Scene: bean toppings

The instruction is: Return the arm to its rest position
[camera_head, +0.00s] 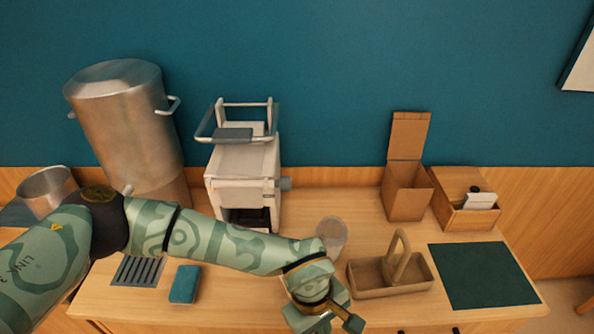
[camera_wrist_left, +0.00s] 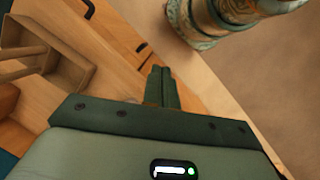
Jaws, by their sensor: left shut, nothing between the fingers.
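My left arm (camera_head: 220,245) comes in from the left and reaches across the front of the wooden counter (camera_head: 225,312). Its gripper (camera_head: 350,321) is at the bottom edge of the head view, in front of and below the wooden basket, apart from it. In the left wrist view the two fingers (camera_wrist_left: 161,75) are closed together with nothing between them. They are over the counter's front edge, near the drawer fronts. My right gripper is not in view.
A wooden basket (camera_head: 415,283) with an upright handle and a clear cup (camera_head: 332,232) are close to the arm. A sponge (camera_head: 185,284), drip grate (camera_head: 138,270), steel pot (camera_head: 125,125), white machine (camera_head: 243,165), cardboard box (camera_head: 407,190) and dark mat (camera_head: 482,275) are also on the counter.

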